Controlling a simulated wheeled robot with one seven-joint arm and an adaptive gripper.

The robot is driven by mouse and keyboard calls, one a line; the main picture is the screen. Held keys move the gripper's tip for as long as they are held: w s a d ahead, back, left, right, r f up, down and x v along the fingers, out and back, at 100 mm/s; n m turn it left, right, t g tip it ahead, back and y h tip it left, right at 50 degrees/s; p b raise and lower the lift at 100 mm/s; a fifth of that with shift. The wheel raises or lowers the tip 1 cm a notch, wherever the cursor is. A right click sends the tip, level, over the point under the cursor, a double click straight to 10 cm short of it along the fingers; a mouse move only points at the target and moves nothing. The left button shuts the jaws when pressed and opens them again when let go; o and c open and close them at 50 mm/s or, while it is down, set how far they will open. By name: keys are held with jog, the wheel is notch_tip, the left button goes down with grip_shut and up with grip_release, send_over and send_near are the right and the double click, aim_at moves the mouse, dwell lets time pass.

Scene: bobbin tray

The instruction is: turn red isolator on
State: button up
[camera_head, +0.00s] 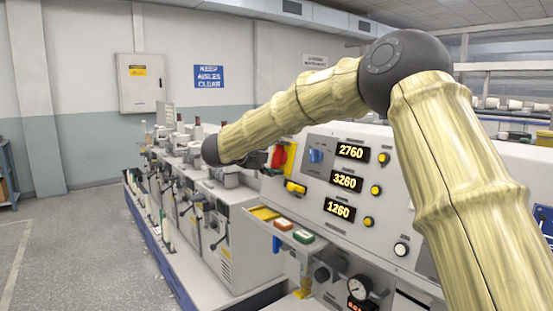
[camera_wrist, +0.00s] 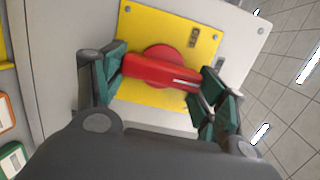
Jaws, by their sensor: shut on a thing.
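The red isolator (camera_wrist: 162,71) is a red rotary handle on a round red base, mounted on a yellow plate (camera_wrist: 197,31) in the wrist view. The handle lies across the plate, tilted slightly down to the right in that picture. My gripper (camera_wrist: 163,74) is shut on the handle, with one green-padded finger at each end of it. In the head view the red isolator (camera_head: 279,156) shows on the left part of the machine's panel, partly hidden by my gripper and arm. Small markings on the plate are too blurred to read.
The panel holds a blue knob (camera_head: 316,156), several yellow buttons, and number displays (camera_head: 352,152). Below is a ledge with green (camera_head: 303,237) and orange-red (camera_head: 283,224) pieces. The grey aisle floor (camera_head: 85,245) at left is clear.

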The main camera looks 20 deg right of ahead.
jog(key=shift+d, duration=0.1)
jog(key=o, duration=1)
jog(key=shift+w, duration=0.2)
jog(key=shift+s, duration=0.1)
jog(key=v, duration=1.2)
jog(key=shift+f, duration=0.15)
